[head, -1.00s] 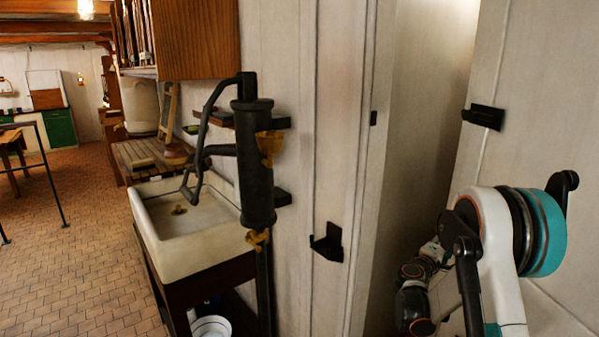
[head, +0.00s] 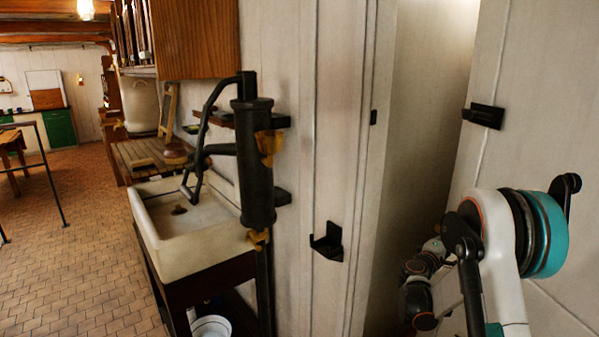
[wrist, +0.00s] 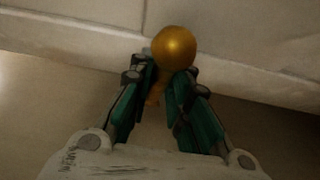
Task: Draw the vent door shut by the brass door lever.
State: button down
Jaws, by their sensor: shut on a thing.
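In the wrist view, the brass door lever (wrist: 174,46) shows as a round golden knob with a thinner brass part below it. My gripper (wrist: 172,78) has its two green fingers closed on the lever, just below the knob. The pale panel (wrist: 80,30) behind the lever looks like the vent door's edge. In the head view, a pale panel (head: 535,140) stands at an angle on the right with a gap beside it; it seems to be the open door. My arm hides its lower part, and neither lever nor fingertips can be made out there.
A black bracket (head: 326,243) juts from the pale wall left of the gap, and another (head: 484,116) sits on the angled panel. A black pump (head: 254,160) stands beside a white sink (head: 185,235). The tiled floor (head: 75,260) at left is mostly open.

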jog(key=s+a+n+t+y+b, duration=0.1)
jog(key=s+a+t+y+b, duration=0.1)
jog(key=a, duration=0.6)
jog(key=shift+s+a+n, duration=0.2)
jog(key=shift+s+n, duration=0.2)
jog(key=shift+s, duration=0.35)
jog(key=s+a+n+t+y+b, duration=0.1)
jog(key=s+a+n+y+b, duration=0.1)
jog(key=s+a, duration=0.2)
jog(key=shift+s+a+t+y, duration=0.3)
jog(key=shift+a+t, duration=0.1)
jog(key=shift+a, duration=1.5)
jog(key=shift+b, duration=0.3)
jog(key=s+a+n+t+y+b, duration=0.1)
jog(key=s+a+y+b, duration=0.1)
jog(key=s+a, duration=0.3)
jog(key=shift+s+a+n+y, duration=0.3)
jog(key=shift+s+a+n, duration=0.1)
jog(key=shift+a, duration=0.6)
